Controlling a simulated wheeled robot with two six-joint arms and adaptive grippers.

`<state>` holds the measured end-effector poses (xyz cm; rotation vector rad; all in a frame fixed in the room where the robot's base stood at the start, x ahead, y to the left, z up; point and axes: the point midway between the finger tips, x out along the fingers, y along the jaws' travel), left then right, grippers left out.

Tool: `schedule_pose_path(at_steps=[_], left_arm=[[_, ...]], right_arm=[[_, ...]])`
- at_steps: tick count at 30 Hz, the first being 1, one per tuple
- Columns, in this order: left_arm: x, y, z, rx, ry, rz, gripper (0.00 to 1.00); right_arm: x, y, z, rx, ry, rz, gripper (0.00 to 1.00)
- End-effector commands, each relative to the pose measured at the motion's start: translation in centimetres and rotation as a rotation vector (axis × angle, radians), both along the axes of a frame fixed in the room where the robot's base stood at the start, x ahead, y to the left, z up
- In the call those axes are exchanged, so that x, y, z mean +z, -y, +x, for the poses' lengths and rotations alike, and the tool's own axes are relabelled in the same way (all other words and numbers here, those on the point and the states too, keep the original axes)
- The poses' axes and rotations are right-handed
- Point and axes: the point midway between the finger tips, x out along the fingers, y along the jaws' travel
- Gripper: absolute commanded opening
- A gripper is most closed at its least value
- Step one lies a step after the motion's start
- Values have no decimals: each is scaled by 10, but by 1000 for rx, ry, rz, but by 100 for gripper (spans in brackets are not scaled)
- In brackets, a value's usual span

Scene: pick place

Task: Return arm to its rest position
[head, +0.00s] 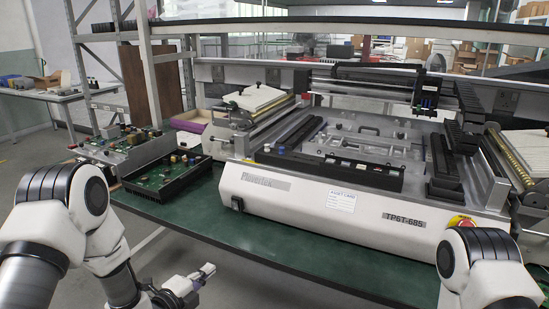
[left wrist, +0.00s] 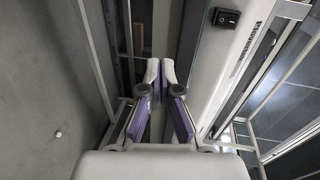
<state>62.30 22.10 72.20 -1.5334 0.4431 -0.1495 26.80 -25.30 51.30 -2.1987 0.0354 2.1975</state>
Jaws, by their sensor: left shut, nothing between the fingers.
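My left arm (head: 95,225) comes in from the left in the head view and reaches down in front of the green table. My left gripper (head: 207,269) is low, in front of the table's front edge and apart from it. In the left wrist view, the fingertips of the left gripper (left wrist: 160,72) are together with nothing between them. My right arm (head: 480,262) shows at the lower right of the head view; its gripper is outside the picture.
A green table (head: 245,243) carries a large white machine (head: 300,200), with circuit boards (head: 163,172) at its left. The machine's black switch (left wrist: 227,18) shows in the left wrist view. Open grey floor lies left of the table.

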Motion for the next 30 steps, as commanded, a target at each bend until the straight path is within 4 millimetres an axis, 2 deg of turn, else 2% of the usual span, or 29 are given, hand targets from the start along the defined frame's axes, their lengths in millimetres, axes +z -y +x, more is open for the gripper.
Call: schedule_pose_path(at_steps=[1, 2, 3, 5, 6, 8, 9, 12, 15, 18, 22, 24, 30], left_arm=[[-32, 7, -21, -5, -82, 8, 0], [-52, 10, -35, 3, -145, 9, 0], [-79, 11, -57, 26, -251, -5, 0], [-119, 11, -96, 94, -444, -65, 0], [-143, 10, -123, 160, -581, -119, 0], [-172, 5, -168, 291, -782, -209, 0], [-186, 1, -197, 396, -904, -272, 0], [-207, -10, -263, 705, -1153, -427, 0], [-211, -21, -310, 1020, -1289, -574, 0], [-209, -29, -341, 1307, -1341, -712, 0], [-209, -32, -358, 1603, -1327, -899, 0], [-171, -32, -357, 1607, -1322, -910, 0], [-107, -32, -356, 1602, -1322, -909, 0]], right_arm=[[0, 0, 0, 0, 0, 0, 40], [0, 0, 0, 0, 0, 0, 40], [0, 0, 0, 0, 0, 0, 40], [0, 0, 0, 0, 0, 0, 40], [0, 0, 0, 0, 0, 0, 40], [0, 0, 0, 0, 0, 0, 40], [0, 0, 0, 0, 0, 0, 40], [0, 0, 0, 0, 0, 0, 40], [0, 0, 0, 0, 0, 0, 40], [0, 0, 0, 0, 0, 0, 40], [0, 0, 0, 0, 0, 0, 40], [38, 0, -1, 0, -2, 0, 40], [103, 0, 0, 0, 1, 0, 40]])
